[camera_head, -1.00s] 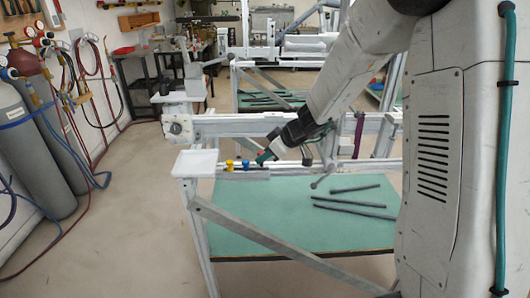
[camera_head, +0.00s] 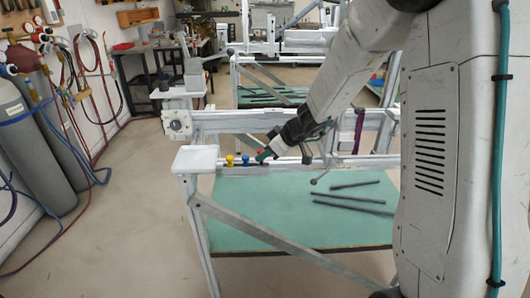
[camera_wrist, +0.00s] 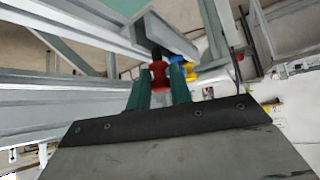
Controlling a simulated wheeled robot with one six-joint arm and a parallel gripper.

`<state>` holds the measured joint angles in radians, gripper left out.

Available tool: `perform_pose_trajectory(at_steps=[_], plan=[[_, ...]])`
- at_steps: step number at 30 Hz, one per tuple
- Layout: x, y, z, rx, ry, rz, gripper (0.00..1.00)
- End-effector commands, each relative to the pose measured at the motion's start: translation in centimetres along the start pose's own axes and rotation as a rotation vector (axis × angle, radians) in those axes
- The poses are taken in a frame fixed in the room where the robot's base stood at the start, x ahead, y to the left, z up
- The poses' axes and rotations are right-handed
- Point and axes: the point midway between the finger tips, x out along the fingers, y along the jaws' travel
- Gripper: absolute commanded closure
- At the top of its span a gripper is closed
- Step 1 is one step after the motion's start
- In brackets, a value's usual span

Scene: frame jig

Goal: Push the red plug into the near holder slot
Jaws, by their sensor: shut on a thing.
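My gripper (camera_wrist: 159,92) has green fingers and is shut on the red plug (camera_wrist: 159,74) in the wrist view. The plug's dark end points at a grey metal holder piece (camera_wrist: 165,32); I cannot tell whether it is inside a slot. In the head view my gripper (camera_head: 262,155) is low over the frame's rail (camera_head: 290,161), and the red plug is mostly hidden there. A blue plug (camera_head: 245,160) and a yellow plug (camera_head: 230,160) stand in line to the left of my gripper. They also show beside the red plug in the wrist view.
A white tray (camera_head: 196,158) sits at the rail's left end. A thicker beam (camera_head: 230,122) runs behind the rail. Dark rods (camera_head: 352,204) lie on the green board (camera_head: 270,215) below. Gas cylinders (camera_head: 30,140) stand at the far left, with clear floor between.

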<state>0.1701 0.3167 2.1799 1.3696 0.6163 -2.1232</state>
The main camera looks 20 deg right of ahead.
Motion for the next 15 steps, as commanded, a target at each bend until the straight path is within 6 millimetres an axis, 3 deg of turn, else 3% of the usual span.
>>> perform_pose_trajectory(at_steps=[15], plan=[[0.77,-0.01,0.74,0.001,0.0,-0.001,1.0]])
